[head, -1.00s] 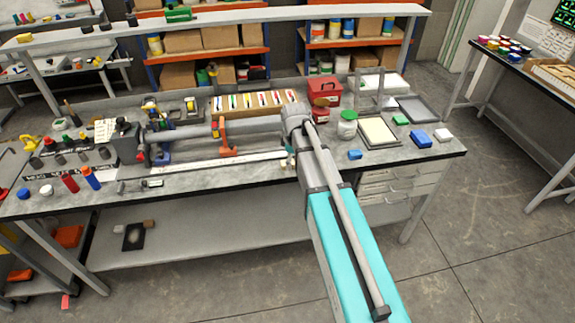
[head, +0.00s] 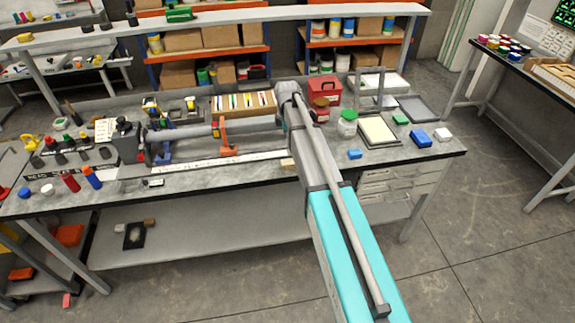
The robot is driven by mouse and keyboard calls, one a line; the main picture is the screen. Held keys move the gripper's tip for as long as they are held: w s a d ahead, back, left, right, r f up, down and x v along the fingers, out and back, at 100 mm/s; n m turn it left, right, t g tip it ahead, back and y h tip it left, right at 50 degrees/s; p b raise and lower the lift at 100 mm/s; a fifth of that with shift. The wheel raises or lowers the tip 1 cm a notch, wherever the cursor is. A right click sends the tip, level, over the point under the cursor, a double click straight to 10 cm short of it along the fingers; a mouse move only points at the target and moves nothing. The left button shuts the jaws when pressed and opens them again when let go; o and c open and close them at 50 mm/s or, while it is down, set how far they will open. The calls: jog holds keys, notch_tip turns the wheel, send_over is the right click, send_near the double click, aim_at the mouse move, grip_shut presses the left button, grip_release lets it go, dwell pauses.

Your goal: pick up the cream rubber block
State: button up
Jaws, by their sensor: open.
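A small cream block (head: 287,163) lies on the grey workbench (head: 225,177), near its front edge and just left of my arm. My arm may cover part of it. My gripper does not show in the head view; my arm's links appear to hide it, so its distance from the block cannot be told.
A long grey tube (head: 190,132) with an orange clamp (head: 225,135) lies left of my arm. A white strip (head: 215,163) runs in front of it. Right of my arm are a blue block (head: 354,154), a green-lidded jar (head: 347,124) and a shallow cream-filled tray (head: 378,131).

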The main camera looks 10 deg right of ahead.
aim_at(287, 162)
jog(key=shift+f, duration=0.1)
notch_tip(287, 162, down, 8)
jog(key=b, duration=0.8)
jog(key=shift+f+b, duration=0.25)
jog(key=shift+b, duration=0.05)
dwell(0.3)
jog(key=shift+w+f+b, duration=0.1)
jog(key=shift+f+b, duration=2.5)
jog(key=shift+c, duration=0.2)
grip_shut()
jog(key=shift+r, duration=0.25)
